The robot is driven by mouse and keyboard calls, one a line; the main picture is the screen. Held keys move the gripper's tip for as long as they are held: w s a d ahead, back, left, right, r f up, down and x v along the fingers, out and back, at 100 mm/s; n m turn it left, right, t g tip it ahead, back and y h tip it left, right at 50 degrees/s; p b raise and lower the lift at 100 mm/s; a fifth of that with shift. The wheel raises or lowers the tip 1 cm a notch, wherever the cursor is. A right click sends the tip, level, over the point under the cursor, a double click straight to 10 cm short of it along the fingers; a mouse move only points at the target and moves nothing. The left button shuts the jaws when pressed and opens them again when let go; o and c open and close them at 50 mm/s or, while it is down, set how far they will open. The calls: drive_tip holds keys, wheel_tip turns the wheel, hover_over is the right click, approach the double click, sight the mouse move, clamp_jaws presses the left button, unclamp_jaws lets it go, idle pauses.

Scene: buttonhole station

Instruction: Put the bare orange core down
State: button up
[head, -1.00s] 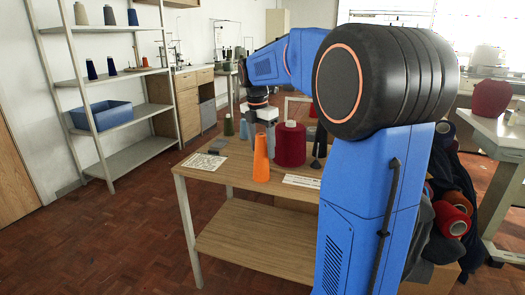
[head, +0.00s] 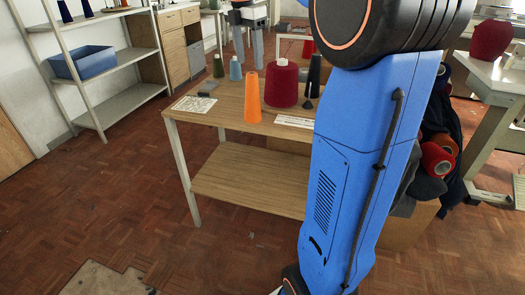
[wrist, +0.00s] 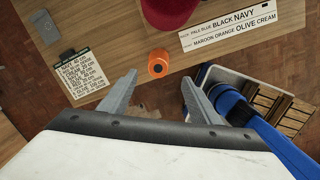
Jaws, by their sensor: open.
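The bare orange core (head: 252,100) is a slim cone standing upright near the front edge of the wooden table. In the wrist view the orange core (wrist: 160,57) shows from above, with a dark hole in its top. My gripper (head: 249,64) is open and empty above it. In the wrist view the two fingers of my gripper (wrist: 160,80) are spread wide, with nothing between them, and the core shows just beyond their tips.
A large maroon cone (head: 281,87) stands right behind the core. Green (head: 218,66), pale blue (head: 235,70) and dark (head: 314,76) cones stand further back. A printed card (head: 194,104) lies left and a name strip (head: 294,121) lies right. The lower shelf (head: 250,180) is bare.

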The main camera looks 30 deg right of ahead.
drive_tip(key=s+a+f+m+t, duration=0.1)
drive_tip(key=s+a+f+m, duration=0.3)
drive_tip(key=s, duration=0.5)
drive_tip(key=s+a+f+m+t+y, duration=0.1)
drive_tip(key=s+a+f+m+t, duration=0.1)
drive_tip(key=s+a+f+m, duration=0.3)
drive_tip(key=s+a+f+m+t, duration=0.1)
drive_tip(key=s+a+f+m, duration=0.4)
drive_tip(key=s+f+m, duration=0.6)
drive_tip(key=s+f, duration=0.2)
drive_tip(key=s, duration=0.2)
drive_tip(key=shift+s+a, duration=0.15)
